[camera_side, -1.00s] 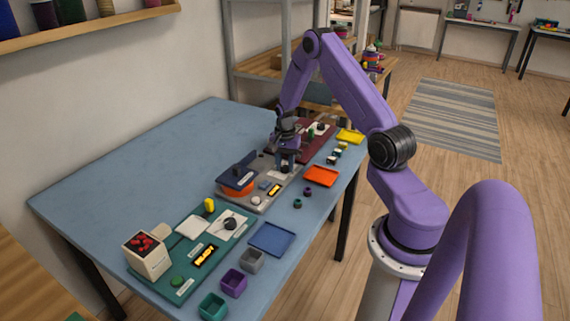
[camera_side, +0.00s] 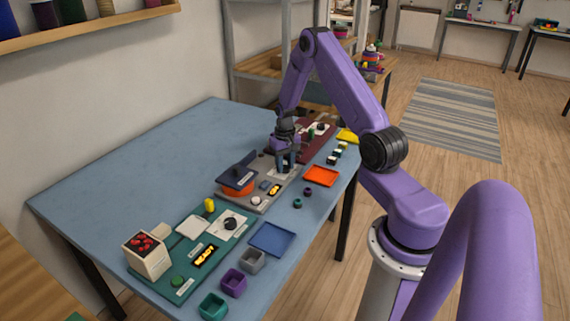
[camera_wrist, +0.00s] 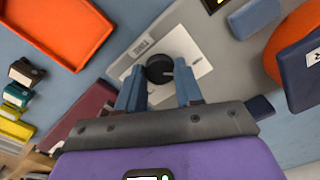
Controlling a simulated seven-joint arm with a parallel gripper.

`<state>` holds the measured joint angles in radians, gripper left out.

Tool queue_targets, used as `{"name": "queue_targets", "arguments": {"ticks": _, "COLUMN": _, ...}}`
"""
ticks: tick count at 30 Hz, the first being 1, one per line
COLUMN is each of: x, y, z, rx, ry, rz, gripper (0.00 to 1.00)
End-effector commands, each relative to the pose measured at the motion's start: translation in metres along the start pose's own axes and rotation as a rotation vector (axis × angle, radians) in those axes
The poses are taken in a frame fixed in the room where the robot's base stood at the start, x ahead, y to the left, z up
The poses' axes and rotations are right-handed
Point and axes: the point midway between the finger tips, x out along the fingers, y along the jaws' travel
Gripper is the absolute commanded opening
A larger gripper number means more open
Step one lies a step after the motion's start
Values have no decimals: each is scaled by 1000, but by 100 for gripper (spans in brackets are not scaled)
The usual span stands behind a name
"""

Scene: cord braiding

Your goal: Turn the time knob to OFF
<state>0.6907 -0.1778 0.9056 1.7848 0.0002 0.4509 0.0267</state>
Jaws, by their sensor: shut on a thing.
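The time knob (camera_wrist: 158,68) is a round black dial with a pale pointer line toward the right in the wrist view. It sits on a white plate (camera_wrist: 190,52) with a small label at its edge. My gripper (camera_wrist: 160,84) has its two blue fingers on either side of the knob, shut on it. In the side view my gripper (camera_side: 285,166) is down at the far end of the grey board (camera_side: 254,205), and its fingers hide the knob. Marks around the dial are too small to read.
An orange tray (camera_side: 321,176) lies in front of the grey board. A maroon board (camera_side: 300,148) stands beyond it. A blue lidded orange container (camera_side: 237,184) sits on the grey board's near end. A green board (camera_side: 190,250) is nearer the camera. The table's left part is clear.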

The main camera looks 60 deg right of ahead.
Motion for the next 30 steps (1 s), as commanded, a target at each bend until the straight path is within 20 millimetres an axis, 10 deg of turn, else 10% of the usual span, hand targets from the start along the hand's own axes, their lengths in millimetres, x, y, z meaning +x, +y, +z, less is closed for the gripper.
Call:
{"name": "queue_targets", "arguments": {"ticks": 25, "x": 0, "y": 0, "z": 1, "rx": -143, "ry": -3, "rz": 0, "gripper": 5}}
{"name": "queue_targets", "arguments": {"ticks": 26, "x": 0, "y": 0, "z": 1, "rx": -143, "ry": -3, "rz": 0, "gripper": 42}}
{"name": "queue_targets", "arguments": {"ticks": 27, "x": 0, "y": 0, "z": 1, "rx": -143, "ry": -3, "rz": 0, "gripper": 55}}
{"name": "queue_targets", "arguments": {"ticks": 30, "x": 0, "y": 0, "z": 1, "rx": -142, "ry": -2, "rz": 0, "gripper": 61}}
